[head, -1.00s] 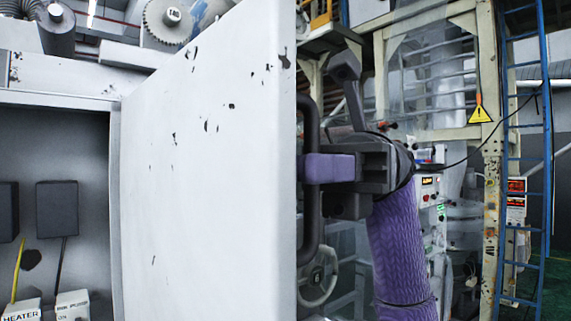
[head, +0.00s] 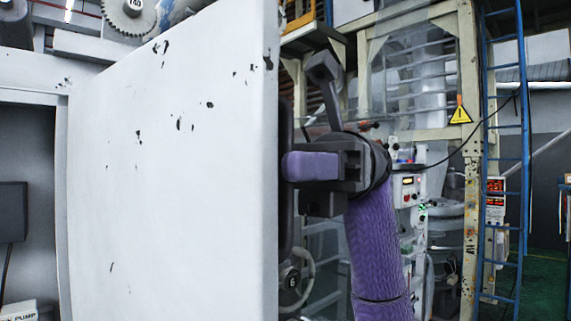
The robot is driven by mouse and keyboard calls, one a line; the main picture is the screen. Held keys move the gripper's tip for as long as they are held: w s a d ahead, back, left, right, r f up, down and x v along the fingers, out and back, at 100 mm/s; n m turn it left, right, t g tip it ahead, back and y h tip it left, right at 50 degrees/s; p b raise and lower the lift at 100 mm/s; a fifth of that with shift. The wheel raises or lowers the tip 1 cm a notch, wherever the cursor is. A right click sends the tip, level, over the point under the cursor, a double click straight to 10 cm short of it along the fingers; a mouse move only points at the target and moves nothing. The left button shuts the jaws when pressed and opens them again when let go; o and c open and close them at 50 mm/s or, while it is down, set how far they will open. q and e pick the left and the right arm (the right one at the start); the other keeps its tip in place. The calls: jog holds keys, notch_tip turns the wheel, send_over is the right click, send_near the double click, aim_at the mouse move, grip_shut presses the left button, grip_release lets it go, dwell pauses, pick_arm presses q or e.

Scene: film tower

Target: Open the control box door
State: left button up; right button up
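The control box door (head: 165,170) is a large white panel with chipped paint. It stands swung open, with its hinge side at the left and its free edge near the middle. Its dark bar handle (head: 285,225) is on the far side of the free edge, partly hidden. The control box (head: 35,88) shows at the left, with part of its grey inside uncovered. My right gripper (head: 312,166) is at the handle, one purple finger crossing the bar; the other finger is hidden. It looks shut on the bar. My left gripper is not in view.
Inside the box are a dark block (head: 13,212) and a white labelled unit (head: 18,312). Behind my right arm stand a machine frame, a control panel (head: 407,190) and a blue ladder (head: 525,140). Green floor shows at the far right.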

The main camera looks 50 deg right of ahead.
jog(key=shift+o, duration=0.3)
jog(key=d+p, duration=0.1)
jog(key=d, duration=0.9)
jog(key=shift+w, duration=0.45)
